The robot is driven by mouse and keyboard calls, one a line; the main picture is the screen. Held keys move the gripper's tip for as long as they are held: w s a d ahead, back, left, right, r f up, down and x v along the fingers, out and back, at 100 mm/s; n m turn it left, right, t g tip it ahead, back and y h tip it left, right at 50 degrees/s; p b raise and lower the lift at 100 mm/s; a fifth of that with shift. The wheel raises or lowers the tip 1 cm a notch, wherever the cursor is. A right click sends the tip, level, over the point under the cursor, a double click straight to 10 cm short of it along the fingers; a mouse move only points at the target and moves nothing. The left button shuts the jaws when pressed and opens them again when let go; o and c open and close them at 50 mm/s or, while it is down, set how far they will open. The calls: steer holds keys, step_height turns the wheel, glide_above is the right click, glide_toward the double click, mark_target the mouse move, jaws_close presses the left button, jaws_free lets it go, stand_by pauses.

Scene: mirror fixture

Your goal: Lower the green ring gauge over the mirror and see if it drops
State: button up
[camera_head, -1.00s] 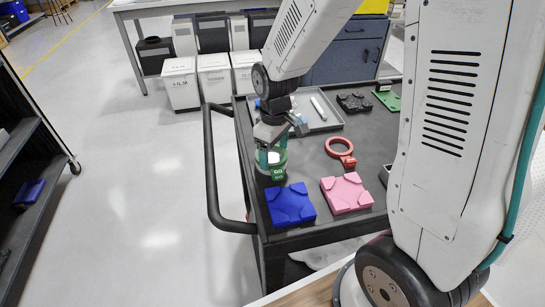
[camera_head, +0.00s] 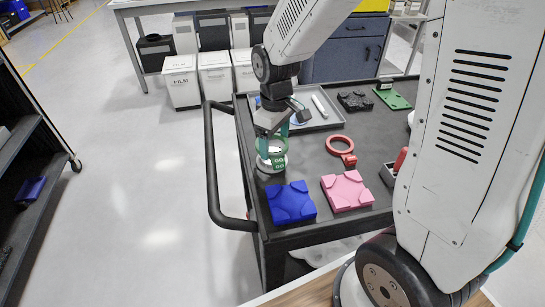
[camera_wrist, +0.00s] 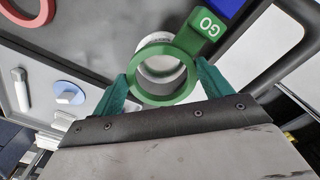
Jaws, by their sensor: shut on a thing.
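The green ring gauge (camera_head: 272,149) has a green tag marked GO, also clear in the wrist view (camera_wrist: 205,25). My gripper (camera_wrist: 163,87) is shut on the ring, one teal finger on each side. In the head view my gripper (camera_head: 273,132) points down at the cart's left side. The mirror, a pale round piece (camera_head: 272,167), shows just under the ring. In the wrist view the mirror (camera_wrist: 160,66) shows grey and white through the ring's opening, roughly in line with it. I cannot tell whether the ring is around the mirror or just above it.
A blue block (camera_head: 290,203) and a pink block (camera_head: 346,190) sit close in front on the dark cart (camera_head: 385,140). A red ring (camera_head: 340,148) lies to the right. A grey tray (camera_head: 325,112) is behind. The cart's black handle (camera_head: 213,180) runs along the left.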

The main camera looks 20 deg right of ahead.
steer(key=shift+r, duration=0.9)
steer(key=shift+s+d, duration=0.1)
